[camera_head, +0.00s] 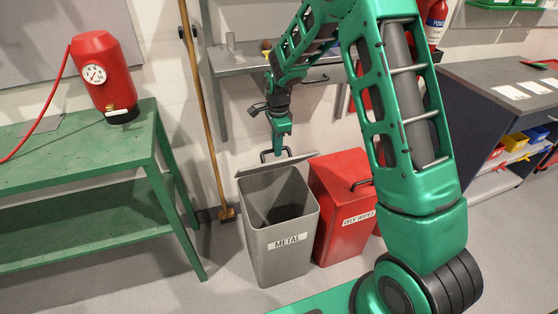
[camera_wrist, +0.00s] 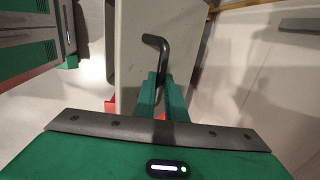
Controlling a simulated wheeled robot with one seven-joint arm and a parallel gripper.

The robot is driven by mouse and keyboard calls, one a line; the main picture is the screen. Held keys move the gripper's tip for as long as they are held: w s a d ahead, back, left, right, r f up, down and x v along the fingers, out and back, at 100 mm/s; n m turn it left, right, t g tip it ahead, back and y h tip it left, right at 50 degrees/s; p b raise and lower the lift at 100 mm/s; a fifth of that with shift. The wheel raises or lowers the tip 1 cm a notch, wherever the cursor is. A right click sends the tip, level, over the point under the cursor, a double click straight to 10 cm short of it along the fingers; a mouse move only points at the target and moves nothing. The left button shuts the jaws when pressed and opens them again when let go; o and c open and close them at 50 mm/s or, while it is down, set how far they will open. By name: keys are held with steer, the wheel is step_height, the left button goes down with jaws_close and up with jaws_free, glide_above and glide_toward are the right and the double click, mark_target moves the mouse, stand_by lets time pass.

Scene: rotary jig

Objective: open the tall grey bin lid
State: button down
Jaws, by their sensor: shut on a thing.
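The tall grey bin (camera_head: 281,238) stands on the floor with a METAL label on its front. Its grey lid (camera_head: 266,167) is raised at the back, and the dark inside of the bin shows. My gripper (camera_head: 281,153) is above the lid and shut on the lid's black handle (camera_head: 264,156). In the wrist view the green fingers of my gripper (camera_wrist: 163,108) close around the black bent handle (camera_wrist: 157,46), with the flat grey lid (camera_wrist: 140,30) behind it. The fingertips partly hide the handle.
A red bin (camera_head: 338,190) with its lid down stands close against the grey bin's right side. A green bench (camera_head: 85,150) with a red canister (camera_head: 105,75) is at left. A broom (camera_head: 205,110) leans on the wall behind. A dark cabinet (camera_head: 480,130) is at right.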

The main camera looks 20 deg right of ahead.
steer(key=shift+w+r, duration=0.25)
steer(key=shift+w, duration=0.5)
steer(key=c, duration=1.8)
jaws_free()
steer(key=shift+f, duration=0.1)
step_height(320, 180, up, 11)
steer(key=shift+s, duration=0.3)
steer(key=shift+f, duration=0.1)
